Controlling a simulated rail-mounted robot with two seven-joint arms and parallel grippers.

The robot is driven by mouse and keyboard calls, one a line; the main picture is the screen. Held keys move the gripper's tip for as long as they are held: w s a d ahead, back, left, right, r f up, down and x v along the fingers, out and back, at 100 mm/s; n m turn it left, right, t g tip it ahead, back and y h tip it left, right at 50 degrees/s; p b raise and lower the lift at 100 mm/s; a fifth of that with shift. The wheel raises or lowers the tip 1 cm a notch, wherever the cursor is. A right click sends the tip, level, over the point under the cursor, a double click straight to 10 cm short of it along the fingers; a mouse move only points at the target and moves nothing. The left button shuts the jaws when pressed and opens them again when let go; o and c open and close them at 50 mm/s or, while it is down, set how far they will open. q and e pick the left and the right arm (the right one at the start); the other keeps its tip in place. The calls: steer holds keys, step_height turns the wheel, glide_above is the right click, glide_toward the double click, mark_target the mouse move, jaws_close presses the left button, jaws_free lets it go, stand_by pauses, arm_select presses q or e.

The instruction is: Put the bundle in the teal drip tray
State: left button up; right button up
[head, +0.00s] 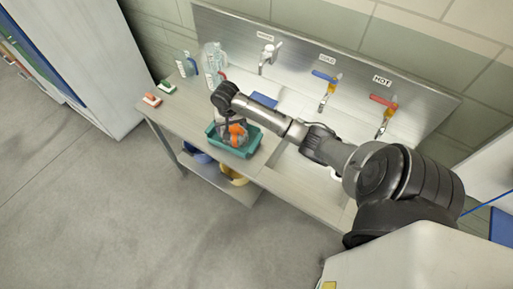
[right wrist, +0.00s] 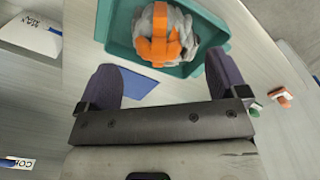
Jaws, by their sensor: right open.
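The bundle, grey with an orange band (head: 237,131), lies inside the teal drip tray (head: 245,152) on the steel counter. In the right wrist view the bundle (right wrist: 160,47) rests within the walls of the tray (right wrist: 118,38). My right gripper (right wrist: 163,82) is open, with its two purple-grey fingers apart and nothing between them. The bundle lies beyond the fingertips, and the gripper appears apart from it. In the head view my right arm reaches over the counter to the tray, and its wrist partly hides the bundle. My left gripper is not in view.
A blue flat item (head: 263,100) lies behind the tray. Clear bottles (head: 212,62) stand at the back left. Red (head: 152,99) and green (head: 167,86) brushes lie at the left end. Taps (head: 328,88) line the back wall. A lower shelf holds a yellow container (head: 233,176).

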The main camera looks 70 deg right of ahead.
steer(key=s+a+f+n, duration=0.3)
steer(key=s+a, duration=0.1)
steer(key=a, duration=0.2)
steer(key=s+a+f+n, duration=0.2)
steer(key=s+a+f, duration=0.15)
steer(key=a, duration=0.25)
steer(key=s+a+r+n+t, duration=0.1)
steer(key=s+a+n, duration=0.3)
steer(key=s+a, duration=0.4)
steer(key=s+a+r+n+t, duration=0.2)
steer(key=s+a+r+n, duration=0.2)
steer(key=s+a, duration=0.4)
steer(key=shift+s+a+t+y, duration=0.3)
steer(key=shift+s+a+y, duration=0.1)
steer(key=shift+a, duration=0.35)
steer(key=shift+r, duration=0.15)
step_height(320, 180, up, 13)
steer(key=p, duration=1.3)
steer(key=shift+r, duration=0.15)
